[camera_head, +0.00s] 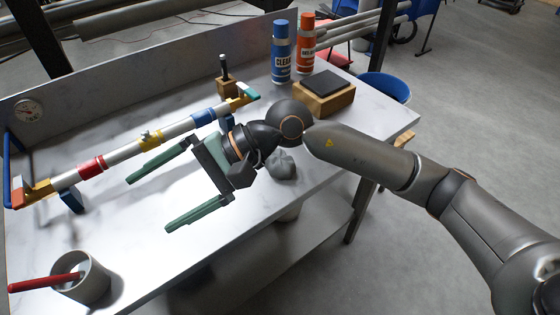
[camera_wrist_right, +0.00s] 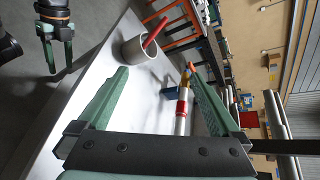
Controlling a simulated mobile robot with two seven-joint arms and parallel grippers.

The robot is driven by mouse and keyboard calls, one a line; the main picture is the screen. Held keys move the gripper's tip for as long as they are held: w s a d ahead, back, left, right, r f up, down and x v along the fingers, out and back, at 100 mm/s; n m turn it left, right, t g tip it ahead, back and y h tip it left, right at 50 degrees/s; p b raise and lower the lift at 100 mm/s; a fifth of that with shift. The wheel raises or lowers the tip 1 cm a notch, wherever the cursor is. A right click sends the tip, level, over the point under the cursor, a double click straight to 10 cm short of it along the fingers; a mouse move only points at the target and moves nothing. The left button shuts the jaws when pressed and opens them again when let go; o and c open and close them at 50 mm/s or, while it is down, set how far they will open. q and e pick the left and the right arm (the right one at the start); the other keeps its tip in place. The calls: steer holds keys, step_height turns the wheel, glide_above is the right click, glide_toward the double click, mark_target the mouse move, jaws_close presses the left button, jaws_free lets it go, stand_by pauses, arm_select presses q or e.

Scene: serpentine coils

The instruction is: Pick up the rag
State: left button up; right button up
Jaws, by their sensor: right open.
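The rag (camera_head: 282,163) is a small crumpled grey lump on the white workbench (camera_head: 330,128), just below my right wrist in the head view. My right gripper (camera_head: 148,204) is open and empty. Its green fingers point left, away from the rag, over the middle of the bench. In the right wrist view the open fingers (camera_wrist_right: 157,72) have nothing between them that they touch, and the rag does not show. My left gripper (camera_wrist_right: 58,70) shows at the top left of that view, off the bench, with its fingers apart and empty.
A pipe assembly (camera_head: 125,152) with coloured fittings lies along the bench's back. A grey cup (camera_head: 93,282) with a red-handled tool stands front left. A blue can (camera_head: 281,55), an orange can (camera_head: 306,45) and a wooden block (camera_head: 325,100) with a dark top stand at the back right.

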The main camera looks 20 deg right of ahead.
steer(key=w+d+f+n+t+h, duration=0.2)
steer(key=w+d+f+n+h, duration=0.2)
steer(key=w+d+f+h, duration=0.25)
steer(key=n+t+h, duration=0.1)
steer(key=t+h, duration=0.1)
steer(key=h, duration=0.5)
glide_toward(281, 158)
steer(key=shift+n, duration=0.3)
steer(key=p+x, duration=0.1)
steer(key=x, duration=0.4)
steer(key=shift+a+f, duration=0.1)
steer(key=shift+a, duration=0.05)
steer(key=shift+p+x, duration=0.5)
steer(key=shift+x, duration=2.25)
steer(key=shift+c, duration=0.2)
steer(key=c, duration=1)
